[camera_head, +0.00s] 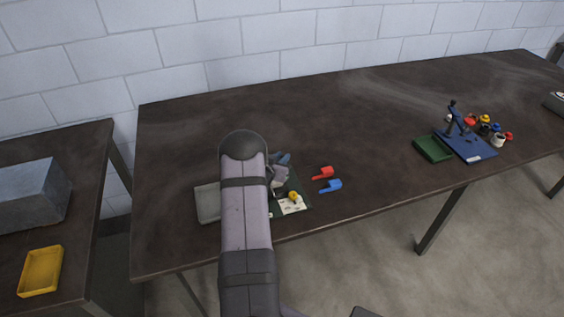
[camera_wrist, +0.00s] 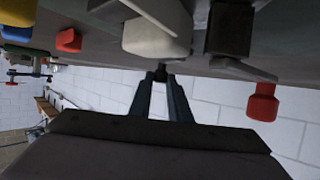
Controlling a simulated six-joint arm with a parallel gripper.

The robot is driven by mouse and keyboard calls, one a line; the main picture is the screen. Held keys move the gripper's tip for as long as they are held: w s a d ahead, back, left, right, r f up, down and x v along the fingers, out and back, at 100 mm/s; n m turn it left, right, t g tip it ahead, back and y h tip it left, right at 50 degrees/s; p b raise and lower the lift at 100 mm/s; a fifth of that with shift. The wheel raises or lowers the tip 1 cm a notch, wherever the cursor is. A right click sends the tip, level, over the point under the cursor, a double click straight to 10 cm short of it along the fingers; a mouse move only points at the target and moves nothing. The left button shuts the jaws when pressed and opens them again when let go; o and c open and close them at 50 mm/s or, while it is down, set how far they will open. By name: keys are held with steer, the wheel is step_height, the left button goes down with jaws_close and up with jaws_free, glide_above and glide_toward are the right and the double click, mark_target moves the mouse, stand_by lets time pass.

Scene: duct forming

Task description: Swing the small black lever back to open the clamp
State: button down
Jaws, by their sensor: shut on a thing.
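In the wrist view, the two dark fingers of my gripper (camera_wrist: 160,77) come together at their tips on a small black piece (camera_wrist: 160,70), which looks like the lever's end. Beside it are a pale grey-white block (camera_wrist: 158,40), a black block (camera_wrist: 229,30) and an arm with a red grip (camera_wrist: 262,101). Which of these belong to the clamp I cannot tell. In the head view my arm covers most of the work spot, and the lever is hidden.
A red piece (camera_head: 323,173) and a blue piece (camera_head: 331,186) lie right of the board. Farther right stand a green tray (camera_head: 433,149) and a blue board (camera_head: 468,147) with coloured parts. The table's middle is clear.

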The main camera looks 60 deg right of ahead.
steer(key=n+t+b, duration=0.3)
steer(key=t+b, duration=0.1)
steer(key=shift+w+d+f+y, duration=0.15)
steer(key=shift+w+d+y, duration=0.1)
steer(key=shift+w+y, duration=0.15)
steer(key=n+t, duration=0.1)
steer(key=n+t+y+b, duration=0.1)
steer(key=shift+w+n, duration=0.25)
steer(key=shift+n, duration=0.05)
steer(key=n+t+y, duration=0.2)
steer(key=w+n+t+y, duration=0.1)
steer(key=shift+w+r+p, duration=0.1)
steer(key=shift+r+p, duration=0.15)
steer(key=shift+p, duration=0.15)
steer(key=shift+w+a+n+t+y+p, duration=0.15)
steer(key=shift+w+n+t+y+p, duration=0.1)
steer(key=shift+n+t+y, duration=0.45)
steer(key=shift+w+a+n+t+y+p, duration=0.1)
steer(key=shift+w+n+t+y, duration=0.25)
steer(key=shift+n+y, duration=0.65)
steer(key=shift+n, duration=0.3)
steer(key=c, duration=1.7)
jaws_free()
steer(key=shift+a, duration=0.1)
steer(key=shift+o, duration=0.2)
steer(key=shift+s, duration=0.1)
